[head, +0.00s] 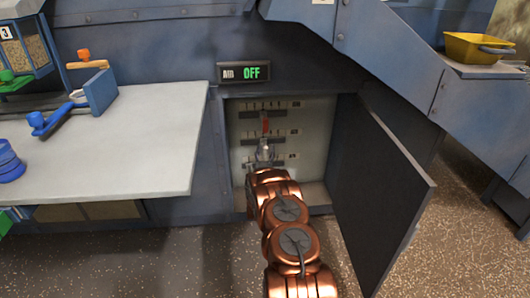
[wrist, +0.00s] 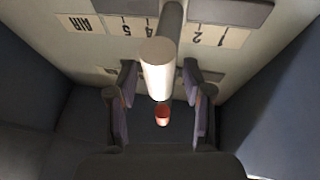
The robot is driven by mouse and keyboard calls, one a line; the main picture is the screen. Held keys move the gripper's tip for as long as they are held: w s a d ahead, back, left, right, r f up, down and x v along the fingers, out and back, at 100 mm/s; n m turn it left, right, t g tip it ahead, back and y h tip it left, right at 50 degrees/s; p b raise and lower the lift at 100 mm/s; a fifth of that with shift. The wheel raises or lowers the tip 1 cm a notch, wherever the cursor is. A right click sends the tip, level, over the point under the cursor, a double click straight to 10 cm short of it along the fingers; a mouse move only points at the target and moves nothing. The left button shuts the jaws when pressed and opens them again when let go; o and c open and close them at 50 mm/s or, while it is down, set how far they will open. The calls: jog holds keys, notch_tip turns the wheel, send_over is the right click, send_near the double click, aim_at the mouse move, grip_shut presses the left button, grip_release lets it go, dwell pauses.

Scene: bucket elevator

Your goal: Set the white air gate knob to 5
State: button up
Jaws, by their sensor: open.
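The white air gate knob (wrist: 157,68) is a round peg pointing toward the wrist camera. It stands in a slot whose scale (wrist: 200,37) appears upside down, with AIR, 5, 4, 2 and 1 readable. The knob sits between the 4 and the 2, covering the mark there. My gripper (wrist: 160,84) is open, one finger on each side of the knob, with gaps visible. In the head view my gripper (head: 264,151) is inside the open cabinet and hides the white knob. A red knob (wrist: 162,115) also shows in the head view (head: 266,126).
The cabinet back panel (head: 311,126) carries several slotted scales. Its open door (head: 380,190) stands on the right of my arm. The grey table (head: 150,135) lies left.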

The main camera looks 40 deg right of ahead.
jog(key=shift+c, duration=0.4)
grip_shut()
jog(key=shift+r, duration=0.1)
